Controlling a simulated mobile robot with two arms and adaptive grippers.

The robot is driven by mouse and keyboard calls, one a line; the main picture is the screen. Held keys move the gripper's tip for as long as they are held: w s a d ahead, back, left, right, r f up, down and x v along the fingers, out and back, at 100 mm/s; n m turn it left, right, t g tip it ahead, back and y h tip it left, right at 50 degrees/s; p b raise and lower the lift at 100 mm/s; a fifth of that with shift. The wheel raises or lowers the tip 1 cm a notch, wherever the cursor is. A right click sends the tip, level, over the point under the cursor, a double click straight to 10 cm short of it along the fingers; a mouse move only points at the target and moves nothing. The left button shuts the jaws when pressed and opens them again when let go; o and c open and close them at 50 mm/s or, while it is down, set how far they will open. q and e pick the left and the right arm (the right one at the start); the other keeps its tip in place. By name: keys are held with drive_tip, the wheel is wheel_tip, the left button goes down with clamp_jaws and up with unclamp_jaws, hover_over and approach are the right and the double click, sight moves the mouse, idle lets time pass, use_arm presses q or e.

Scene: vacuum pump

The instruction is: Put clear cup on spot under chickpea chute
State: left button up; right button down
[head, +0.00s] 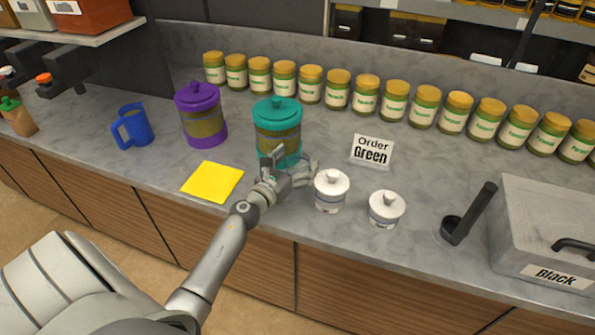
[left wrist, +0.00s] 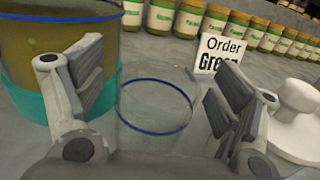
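A clear cup with a blue rim (left wrist: 155,105) stands on the counter in the left wrist view. My left gripper (head: 289,168) reaches over the counter in front of the teal-lidded jar. In the left wrist view its two fingers (left wrist: 160,90) are open on either side of the cup, with small gaps visible. The cup is hard to make out in the head view, being see-through and close to the fingers. No chute labelled chickpea can be read. Dark spouts (head: 65,80) stand at the far left. My right gripper is not in view.
The teal jar (head: 277,128) is close to my left gripper. White lidded pots (head: 331,190) stand just right of it, near an "Order Green" card (head: 371,151). A yellow square (head: 212,182), purple jar (head: 202,115) and blue mug (head: 134,127) are to the left.

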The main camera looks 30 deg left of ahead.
use_arm(q)
drive_tip(key=c, duration=0.9)
drive_tip(key=shift+c, duration=1.2)
drive_tip(key=shift+r, duration=0.1)
